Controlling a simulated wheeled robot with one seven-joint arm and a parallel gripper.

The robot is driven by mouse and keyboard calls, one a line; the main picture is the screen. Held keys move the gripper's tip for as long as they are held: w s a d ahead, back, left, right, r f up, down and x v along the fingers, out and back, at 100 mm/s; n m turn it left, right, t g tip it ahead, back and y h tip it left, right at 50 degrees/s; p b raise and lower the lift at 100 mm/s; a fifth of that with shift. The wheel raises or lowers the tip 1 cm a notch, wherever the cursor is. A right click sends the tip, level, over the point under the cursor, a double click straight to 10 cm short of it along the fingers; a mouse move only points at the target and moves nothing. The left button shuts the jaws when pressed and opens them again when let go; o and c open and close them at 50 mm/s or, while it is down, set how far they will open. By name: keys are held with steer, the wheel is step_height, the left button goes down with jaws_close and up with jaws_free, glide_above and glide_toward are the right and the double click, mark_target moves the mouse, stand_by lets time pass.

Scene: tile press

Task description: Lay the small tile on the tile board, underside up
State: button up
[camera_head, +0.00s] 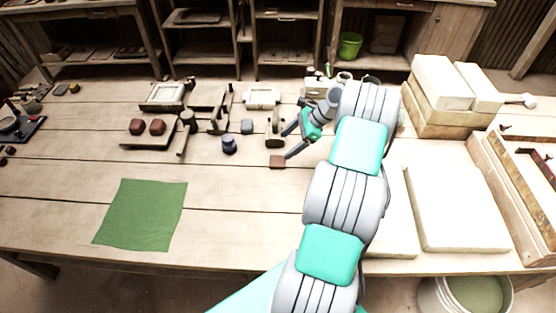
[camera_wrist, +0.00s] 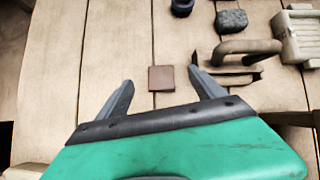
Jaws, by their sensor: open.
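A small flat reddish-brown tile (camera_head: 277,161) lies on the table, left of my arm in the head view. In the wrist view the tile (camera_wrist: 161,78) shows between the fingertips of my gripper (camera_wrist: 160,80), with gaps on both sides. My gripper (camera_head: 287,143) is open and empty, its fingers pointing at the tile. I cannot tell which face of the tile is up.
A green cloth (camera_head: 142,215) lies at the front left. A dark blue pot (camera_head: 229,144), a grey lump (camera_head: 247,127) and wooden tools are beyond the tile. Pale slabs (camera_head: 457,205) lie to the right. The table between cloth and tile is clear.

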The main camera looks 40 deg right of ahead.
mark_target(279, 161)
steer(key=shift+s+d+f+m, duration=0.35)
steer(key=shift+d+f, duration=0.1)
steer(key=shift+d, duration=0.05)
steer(key=shift+s+d+f+m, duration=0.3)
steer(key=shift+d+f+m, duration=0.1)
steer(key=shift+d, duration=0.1)
steer(key=shift+s+d+f+m+t, duration=0.1)
steer(key=shift+f+m+t, duration=0.2)
steer(key=shift+f, duration=0.1)
steer(key=p+x, duration=0.1)
steer(key=x, duration=0.6)
steer(key=shift+a+f, duration=0.2)
steer(key=shift+f, duration=0.05)
